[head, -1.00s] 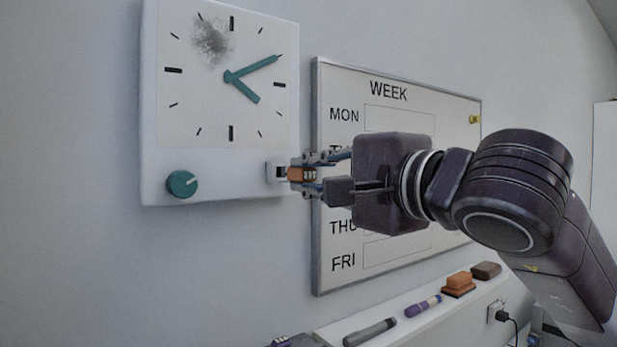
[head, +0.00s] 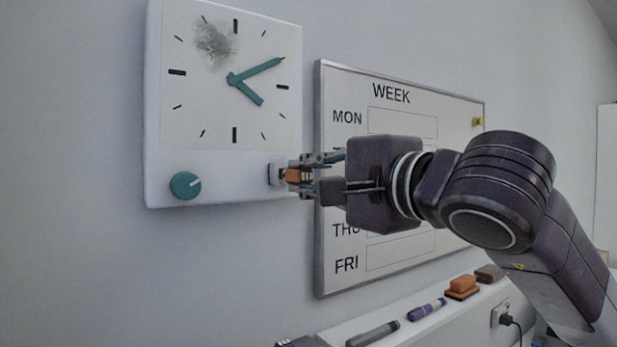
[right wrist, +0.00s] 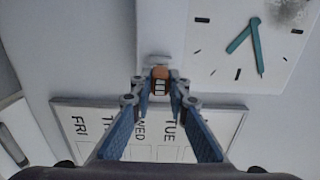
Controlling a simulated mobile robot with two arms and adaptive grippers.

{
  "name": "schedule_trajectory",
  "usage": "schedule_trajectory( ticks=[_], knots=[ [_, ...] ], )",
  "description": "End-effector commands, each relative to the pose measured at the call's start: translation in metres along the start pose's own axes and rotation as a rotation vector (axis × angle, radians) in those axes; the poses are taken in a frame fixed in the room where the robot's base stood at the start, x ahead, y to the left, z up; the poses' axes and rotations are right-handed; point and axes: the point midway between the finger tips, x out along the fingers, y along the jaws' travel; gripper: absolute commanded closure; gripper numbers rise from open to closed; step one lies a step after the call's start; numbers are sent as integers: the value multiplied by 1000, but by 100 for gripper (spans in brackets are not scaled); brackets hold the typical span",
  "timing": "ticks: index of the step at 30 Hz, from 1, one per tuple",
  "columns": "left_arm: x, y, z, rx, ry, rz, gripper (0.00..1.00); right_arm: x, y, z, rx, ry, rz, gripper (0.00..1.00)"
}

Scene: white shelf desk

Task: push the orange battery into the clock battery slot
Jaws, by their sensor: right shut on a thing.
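The white wall clock (head: 222,170) hangs at the left in the head view, with teal hands and a teal knob. Its battery slot (head: 273,175) is at the lower right edge of the clock. My right gripper (head: 301,176) is shut on the orange battery (head: 292,176), whose left end is at the slot. I cannot tell how far the battery is in. In the right wrist view the battery (right wrist: 160,73) sits between the fingertips (right wrist: 159,86), against the clock's edge. My left gripper is not in view.
A whiteboard (head: 395,258) with a week list hangs behind my right gripper. Below it, a ledge (head: 400,335) holds markers (head: 426,309) and an orange-topped eraser (head: 462,287). A plug (head: 507,320) sits in a wall socket. The wall left of the clock is bare.

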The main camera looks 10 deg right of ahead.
Motion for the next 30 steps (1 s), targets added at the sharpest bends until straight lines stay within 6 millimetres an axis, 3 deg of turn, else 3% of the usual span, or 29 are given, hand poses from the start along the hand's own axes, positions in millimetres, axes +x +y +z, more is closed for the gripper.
schedule_trajectory(
  ticks=[2,3,8,20,30],
  knots=[
    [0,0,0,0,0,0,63,2,0,0,0,0,0,100],
    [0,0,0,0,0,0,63,2,0,0,0,1,0,83],
    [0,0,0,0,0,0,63,2,0,0,0,1,0,65],
    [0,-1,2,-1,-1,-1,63,-6,-1,-1,0,0,-1,64],
    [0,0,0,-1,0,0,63,-74,-1,-1,-2,2,-4,64]
  ],
)
